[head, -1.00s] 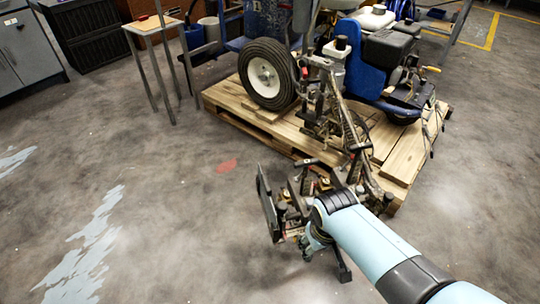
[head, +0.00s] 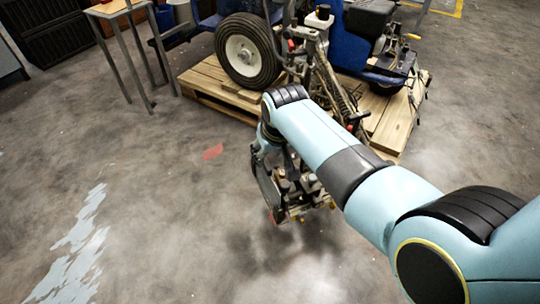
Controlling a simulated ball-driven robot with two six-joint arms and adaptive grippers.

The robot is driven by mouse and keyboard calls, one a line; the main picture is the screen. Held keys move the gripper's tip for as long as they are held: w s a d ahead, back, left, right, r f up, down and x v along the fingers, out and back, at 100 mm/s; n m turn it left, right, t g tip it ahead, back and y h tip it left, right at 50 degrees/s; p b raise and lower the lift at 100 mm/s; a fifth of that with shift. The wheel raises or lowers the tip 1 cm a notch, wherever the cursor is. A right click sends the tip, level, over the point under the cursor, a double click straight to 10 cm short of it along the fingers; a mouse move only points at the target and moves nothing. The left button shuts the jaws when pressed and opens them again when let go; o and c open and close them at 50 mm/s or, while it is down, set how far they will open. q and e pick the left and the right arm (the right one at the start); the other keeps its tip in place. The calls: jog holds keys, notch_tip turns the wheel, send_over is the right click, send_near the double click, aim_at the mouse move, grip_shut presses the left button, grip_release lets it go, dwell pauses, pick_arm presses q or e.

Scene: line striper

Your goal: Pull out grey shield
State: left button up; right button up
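The grey shield (head: 267,187) is a dark, flat upright plate on the left side of the line striper's low spray carriage (head: 297,192), near the middle of the head view. My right arm comes in from the lower right and reaches across the carriage. My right gripper (head: 261,157) is at the upper end of the shield, pointing down. Its fingers are small and partly hidden by my own wrist, so I cannot tell whether they touch the shield or how far they are open. My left gripper is not in view.
The blue line striper with its white-hubbed wheel (head: 247,50) stands on a wooden pallet (head: 215,87). A small table (head: 113,8) stands at the back left. The floor left of and in front of the carriage is clear, with worn pale paint (head: 75,250) and a red mark (head: 213,152).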

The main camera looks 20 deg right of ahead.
aim_at(266, 162)
jog(key=b+x, duration=0.3)
jog(key=x, duration=0.1)
jog(key=shift+f, duration=0.2)
jog(key=shift+w+f+b, duration=0.1)
jog(key=shift+f+b, duration=0.25)
jog(key=shift+b, duration=0.2)
jog(key=shift+w+f, duration=0.15)
jog(key=shift+f, duration=0.15)
jog(key=shift+f+b, duration=0.15)
jog(key=shift+b, duration=0.2)
jog(key=shift+w, duration=0.1)
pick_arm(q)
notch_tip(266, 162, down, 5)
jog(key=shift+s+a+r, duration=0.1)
